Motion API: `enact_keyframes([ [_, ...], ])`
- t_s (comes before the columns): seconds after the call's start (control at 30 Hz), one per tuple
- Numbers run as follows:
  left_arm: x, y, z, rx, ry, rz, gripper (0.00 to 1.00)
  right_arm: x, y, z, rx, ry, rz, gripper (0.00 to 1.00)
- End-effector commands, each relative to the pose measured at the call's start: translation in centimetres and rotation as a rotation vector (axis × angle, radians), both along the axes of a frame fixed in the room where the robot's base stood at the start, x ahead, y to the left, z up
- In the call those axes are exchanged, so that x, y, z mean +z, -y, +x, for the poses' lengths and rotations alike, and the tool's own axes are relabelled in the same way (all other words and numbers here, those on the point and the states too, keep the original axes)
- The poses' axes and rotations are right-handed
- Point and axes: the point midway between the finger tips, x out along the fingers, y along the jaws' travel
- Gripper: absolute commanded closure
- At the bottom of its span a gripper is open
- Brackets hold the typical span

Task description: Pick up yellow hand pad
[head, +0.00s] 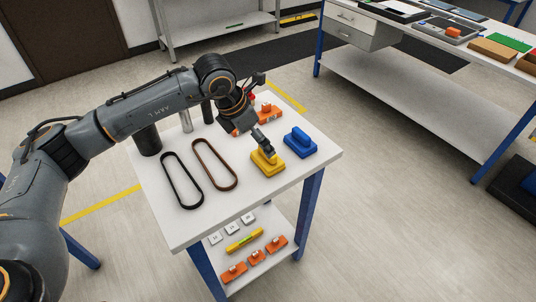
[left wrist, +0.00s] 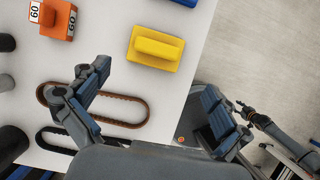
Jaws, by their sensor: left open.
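The yellow hand pad (head: 267,164) lies near the front right edge of the white table top. It has a raised bar on a flat base. In the left wrist view the yellow hand pad (left wrist: 156,48) is beyond the fingertips, in line with the gap between them. My left gripper (head: 264,146) is just above and beside the pad in the head view, covering part of it. In the left wrist view my left gripper (left wrist: 157,84) is open, with nothing between its fingers. A dark arm with orange parts, apparently my right one, shows small at lower right there; its jaws are unclear.
A blue pad (head: 300,142) sits right of the yellow one. Orange blocks (head: 268,114) stand behind. A brown belt (head: 214,164), a black belt (head: 181,181) and dark cylinders (head: 148,140) are to the left. The lower shelf (head: 268,271) holds small parts.

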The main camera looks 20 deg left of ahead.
Motion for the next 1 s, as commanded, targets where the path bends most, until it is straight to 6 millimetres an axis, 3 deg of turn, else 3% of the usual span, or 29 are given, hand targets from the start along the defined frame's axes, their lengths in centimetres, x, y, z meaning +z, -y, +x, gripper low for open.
enact_keyframes([
  [0.07,-1.2,0.4,0.4,0.0,-0.004,-0.001,0.0,0.3,0.0,-1.8,0.0,-0.026,-0.002,0.6],
  [0.17,-2.4,0.6,0.8,0.0,-0.002,-0.001,0.0,0.4,0.0,-2.3,0.001,-0.033,-0.001,0.6],
  [0.4,-4.0,1.1,1.5,0.0,-0.004,-0.001,0.0,1.5,-0.3,1.9,0.001,0.032,0.005,0.6],
  [0.53,-5.8,1.5,2.2,0.0,-0.004,-0.001,0.0,2.4,-0.3,2.8,0.001,0.045,0.006,0.6],
  [0.7,-7.5,1.8,2.8,0.0,-0.001,-0.002,0.0,2.4,-0.2,1.9,0.0,0.03,0.003,0.6],
  [0.93,-7.7,1.9,2.9,0.0,0.001,-0.002,0.0,2.3,0.0,0.1,0.0,0.003,0.001,0.6],
  [0.97,-7.7,1.9,2.9,0.0,0.001,-0.002,0.02,2.3,0.0,0.0,-0.001,0.002,0.001,0.6],
  [1.0,-7.7,1.9,2.9,0.0,0.001,-0.002,0.1,2.3,0.0,0.0,-0.001,0.002,0.001,0.6],
])
